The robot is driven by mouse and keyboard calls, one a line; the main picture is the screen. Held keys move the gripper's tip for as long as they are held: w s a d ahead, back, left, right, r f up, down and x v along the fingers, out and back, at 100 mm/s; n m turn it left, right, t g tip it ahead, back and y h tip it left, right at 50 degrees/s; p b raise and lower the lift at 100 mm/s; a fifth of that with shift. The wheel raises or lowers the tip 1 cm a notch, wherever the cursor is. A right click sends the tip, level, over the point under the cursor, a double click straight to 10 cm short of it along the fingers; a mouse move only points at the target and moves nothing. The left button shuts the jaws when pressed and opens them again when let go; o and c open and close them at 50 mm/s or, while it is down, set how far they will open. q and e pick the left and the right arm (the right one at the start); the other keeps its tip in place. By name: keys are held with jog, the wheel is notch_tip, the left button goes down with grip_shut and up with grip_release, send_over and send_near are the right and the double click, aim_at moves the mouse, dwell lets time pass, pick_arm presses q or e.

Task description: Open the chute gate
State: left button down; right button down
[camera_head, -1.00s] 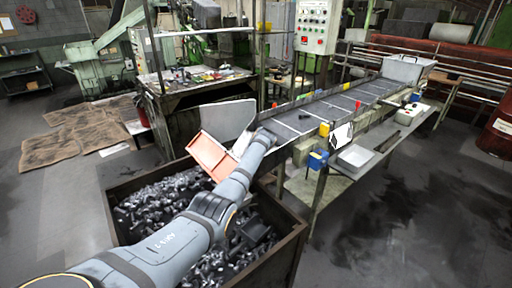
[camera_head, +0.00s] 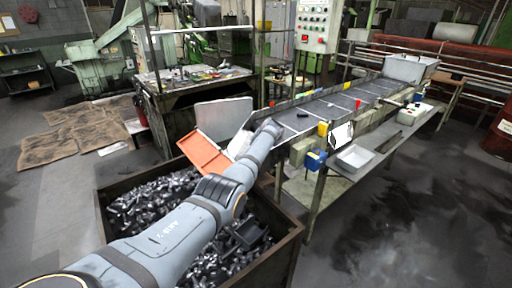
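An orange tilted panel (camera_head: 203,152) sits at the conveyor's near end, above the back edge of the bolt bin. A grey upright plate (camera_head: 224,118) stands just behind it. I cannot tell for certain which part is the chute gate. My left arm reaches up from the lower left across the bin, and its wrist end is beside the conveyor's near end, right of the orange panel. The wrist hides my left gripper's fingers, so their opening and any contact are not visible. My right arm and gripper are not in view.
The rusty bin (camera_head: 299,232) full of dark bolts lies under my arm. The conveyor (camera_head: 322,108) runs to a grey box (camera_head: 409,68) at the back right. A side table with a white tray (camera_head: 355,157) stands right.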

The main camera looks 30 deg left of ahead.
pick_arm(q)
jog(key=c, duration=1.6)
grip_release()
jog(key=shift+w+d+r, duration=0.15)
jog(key=shift+d, duration=0.15)
jog(key=o, duration=0.5)
jog(key=shift+d+r, duration=0.1)
jog(key=shift+d, duration=0.2)
jog(key=shift+a, duration=0.15)
jog(key=shift+s, duration=0.2)
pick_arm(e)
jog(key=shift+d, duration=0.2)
pick_arm(q)
jog(key=v, duration=1.2)
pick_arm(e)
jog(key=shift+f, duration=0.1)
